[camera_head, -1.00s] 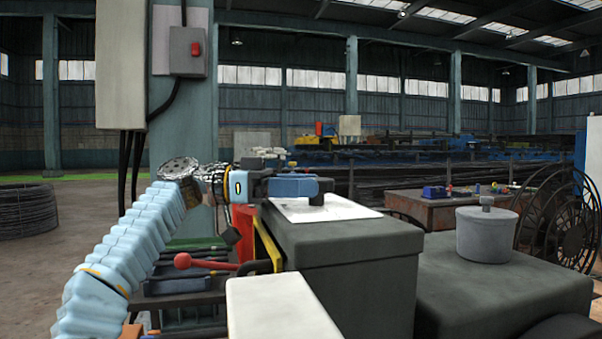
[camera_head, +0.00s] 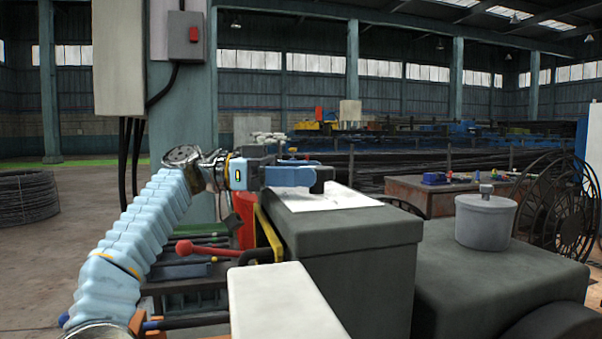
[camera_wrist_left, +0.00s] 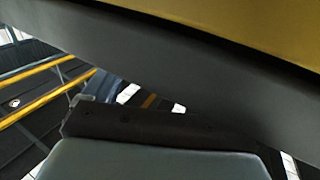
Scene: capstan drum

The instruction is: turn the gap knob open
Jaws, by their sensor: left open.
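My left gripper (camera_head: 322,178) reaches in from the left over the white plate (camera_head: 345,200) on top of a dark grey box. Its jaws are open, and its dark fingertips are above the plate. A small dark stub, perhaps the gap knob, shows at the fingertips and cannot be told apart from them clearly. Whether they touch is unclear. In the left wrist view my gripper's grey part (camera_wrist_left: 150,160) fills the bottom, under a large dark diagonal surface with yellow above; no knob is visible there. My right gripper is not in view.
A grey drum (camera_head: 485,222) with a small top stub stands on the lower dark housing at right. A red-balled lever (camera_head: 205,249) and yellow bar (camera_head: 268,232) stand left of the dark box (camera_head: 350,265). A pale block (camera_head: 280,305) is in front.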

